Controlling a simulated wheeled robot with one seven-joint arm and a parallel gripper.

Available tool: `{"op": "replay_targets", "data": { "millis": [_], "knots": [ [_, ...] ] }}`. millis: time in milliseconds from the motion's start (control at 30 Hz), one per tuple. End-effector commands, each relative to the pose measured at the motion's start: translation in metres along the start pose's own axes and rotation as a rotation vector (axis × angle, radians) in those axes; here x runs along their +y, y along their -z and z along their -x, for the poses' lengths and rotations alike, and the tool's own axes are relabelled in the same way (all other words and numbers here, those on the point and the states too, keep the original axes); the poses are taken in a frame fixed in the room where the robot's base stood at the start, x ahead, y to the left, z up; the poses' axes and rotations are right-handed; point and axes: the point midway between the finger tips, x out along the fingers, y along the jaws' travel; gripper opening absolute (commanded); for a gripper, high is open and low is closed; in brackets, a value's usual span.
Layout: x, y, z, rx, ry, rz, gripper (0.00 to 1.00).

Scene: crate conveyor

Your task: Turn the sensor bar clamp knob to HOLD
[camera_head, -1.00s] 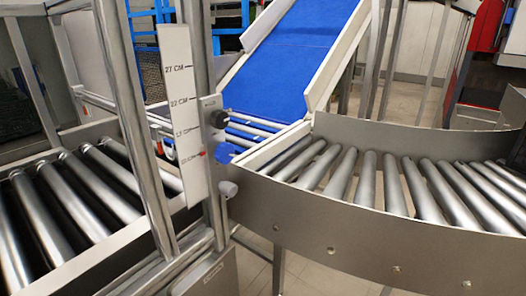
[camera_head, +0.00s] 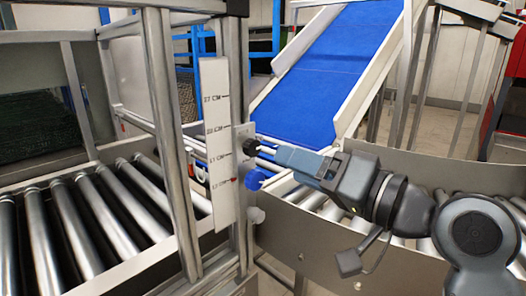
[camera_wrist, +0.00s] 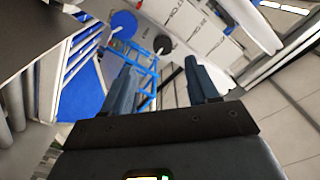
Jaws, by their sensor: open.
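A black knob (camera_head: 250,147) sits on a small grey plate on the metal post, next to the white height scale (camera_head: 216,140). A blue knob (camera_head: 257,179) is just below it and a pale round knob (camera_head: 256,215) lower still. I cannot tell which is the clamp knob, and no HOLD mark is readable. My gripper (camera_head: 283,155) reaches in from the right, its tips close to the right of the black knob. In the wrist view my gripper (camera_wrist: 160,72) is open and empty. The black knob (camera_wrist: 162,44) lies ahead between the fingertips, with the blue knob (camera_wrist: 124,23) to its left.
A curved roller conveyor with a metal side wall (camera_head: 300,238) runs below my arm. A blue sloped belt (camera_head: 335,75) rises behind. Free air surrounds the knobs on the right.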

Motion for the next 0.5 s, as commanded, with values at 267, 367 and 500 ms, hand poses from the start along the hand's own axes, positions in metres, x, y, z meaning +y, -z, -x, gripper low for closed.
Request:
{"op": "replay_targets", "data": {
  "millis": [267, 367, 500],
  "knots": [
    [-0.005, 0.003, -0.026, -0.009, 0.011, 0.001, 0.59],
    [-0.005, 0.003, -0.042, -0.009, 0.01, 0.0, 0.59],
    [-0.005, 0.003, -0.062, -0.007, 0.009, 0.001, 0.59]
  ]
}}
